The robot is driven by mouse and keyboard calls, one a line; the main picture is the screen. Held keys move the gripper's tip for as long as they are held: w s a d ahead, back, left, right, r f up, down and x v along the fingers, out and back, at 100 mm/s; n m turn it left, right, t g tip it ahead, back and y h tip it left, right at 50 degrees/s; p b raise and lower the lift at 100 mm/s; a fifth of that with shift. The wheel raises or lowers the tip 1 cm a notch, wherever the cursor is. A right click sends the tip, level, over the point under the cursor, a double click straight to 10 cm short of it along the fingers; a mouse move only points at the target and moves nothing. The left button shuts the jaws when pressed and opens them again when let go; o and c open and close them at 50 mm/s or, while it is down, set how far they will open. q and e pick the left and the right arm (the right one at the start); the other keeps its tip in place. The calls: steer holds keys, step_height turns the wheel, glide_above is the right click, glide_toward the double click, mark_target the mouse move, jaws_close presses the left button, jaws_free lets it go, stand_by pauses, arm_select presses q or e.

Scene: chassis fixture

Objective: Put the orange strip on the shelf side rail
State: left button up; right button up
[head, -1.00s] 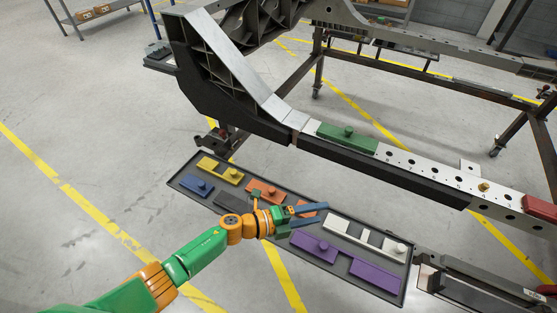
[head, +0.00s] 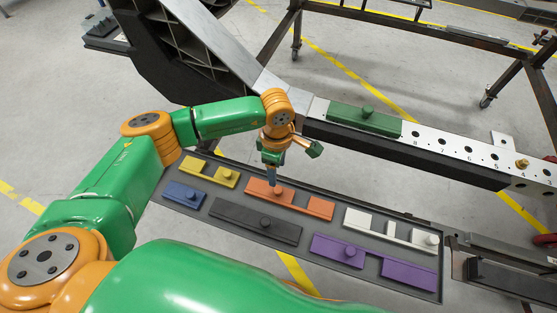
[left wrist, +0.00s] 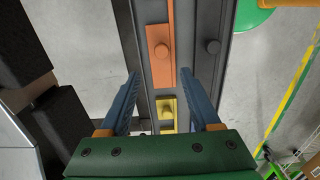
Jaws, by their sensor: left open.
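The orange strip (head: 319,207) lies in the dark tray (head: 160,202), a flat bar with a raised round knob near its left part. My left gripper (head: 272,182) is above the strip's knob end, pointing down. In the left wrist view my left gripper (left wrist: 158,82) is open with nothing between its fingers, and the orange strip (left wrist: 159,58) shows ahead of the fingertips. The side rail (head: 478,157) is a pale metal beam with numbered holes behind the tray. My right gripper is not in view.
The tray also holds a yellow strip (head: 222,178), blue block (head: 181,193), dark grey strip (head: 240,218), white strip (head: 370,223) and purple strip (head: 405,273). A green block (head: 350,117) sits on the rail, left of the bare holes. A brass knob (head: 522,163) stands on the rail.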

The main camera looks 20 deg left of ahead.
mark_target(278, 189)
arm_select(q)
steer(key=f+b, duration=0.4)
steer(key=f, duration=0.1)
steer(key=f+b, duration=0.4)
steer(key=f, duration=0.1)
steer(key=shift+s+d, duration=0.15)
steer(key=shift+d, duration=0.05)
steer(key=shift+r, duration=0.1)
jaws_close()
stand_by(0.8)
steer(key=shift+r, duration=0.1)
step_height(278, 189, up, 9)
steer(key=p, duration=0.6)
steer(key=shift+p, duration=0.4)
